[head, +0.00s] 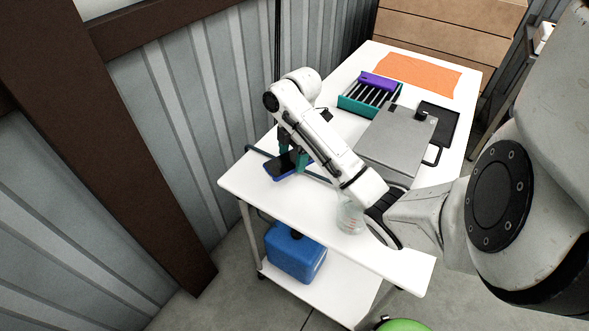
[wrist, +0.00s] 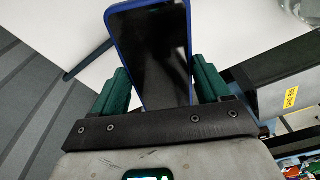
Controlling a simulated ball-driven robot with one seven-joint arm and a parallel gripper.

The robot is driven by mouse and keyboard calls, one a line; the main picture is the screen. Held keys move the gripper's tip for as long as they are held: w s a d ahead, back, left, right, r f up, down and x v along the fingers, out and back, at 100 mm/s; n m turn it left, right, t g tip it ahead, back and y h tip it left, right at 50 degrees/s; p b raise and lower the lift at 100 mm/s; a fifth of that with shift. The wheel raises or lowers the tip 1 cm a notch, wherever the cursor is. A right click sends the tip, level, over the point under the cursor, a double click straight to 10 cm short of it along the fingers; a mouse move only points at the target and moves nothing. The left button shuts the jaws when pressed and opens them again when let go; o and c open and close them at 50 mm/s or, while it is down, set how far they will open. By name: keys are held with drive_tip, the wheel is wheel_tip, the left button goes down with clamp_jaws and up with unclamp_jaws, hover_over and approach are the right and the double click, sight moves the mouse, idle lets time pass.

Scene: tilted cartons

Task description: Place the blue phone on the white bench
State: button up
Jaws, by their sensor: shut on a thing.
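The blue phone (head: 285,168), with a dark screen and blue rim, is at my gripper (head: 293,158) over the left part of the white bench (head: 252,178). In the wrist view the phone (wrist: 150,50) stands lengthwise between the green fingers of my gripper (wrist: 160,85), which is shut on it. The lower end of the phone is hidden behind the gripper body. White bench surface (wrist: 222,30) shows behind it. I cannot tell whether the phone touches the bench.
A dark blue bar (head: 257,150) lies beside the phone. A clear glass beaker (head: 350,218) stands near the front edge. A grey case (head: 397,143), a teal rack (head: 352,106) with a purple item (head: 377,81) and an orange mat (head: 422,75) fill the far side. A blue jug (head: 295,255) sits below.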

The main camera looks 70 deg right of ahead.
sight(294, 156)
drive_tip(key=shift+w+d+f+b, duration=0.1)
drive_tip(key=shift+d+f+b, duration=0.35)
drive_tip(key=shift+f, duration=0.2)
drive_tip(key=shift+w+d+f+b, duration=0.1)
drive_tip(key=shift+d+f+b, duration=0.3)
drive_tip(key=shift+f, duration=0.2)
drive_tip(key=shift+d+f, duration=0.15)
drive_tip(key=shift+d, duration=0.2)
drive_tip(key=shift+w+d+f, duration=0.1)
drive_tip(key=shift+d+f, duration=0.25)
drive_tip(key=shift+f, duration=0.1)
drive_tip(key=shift+d+f+p, duration=0.15)
drive_tip(key=shift+f+p, duration=0.25)
drive_tip(key=shift+f, duration=1.25)
drive_tip(key=shift+f, duration=0.15)
drive_tip(key=o, duration=1.1)
drive_tip(key=shift+o, duration=0.2)
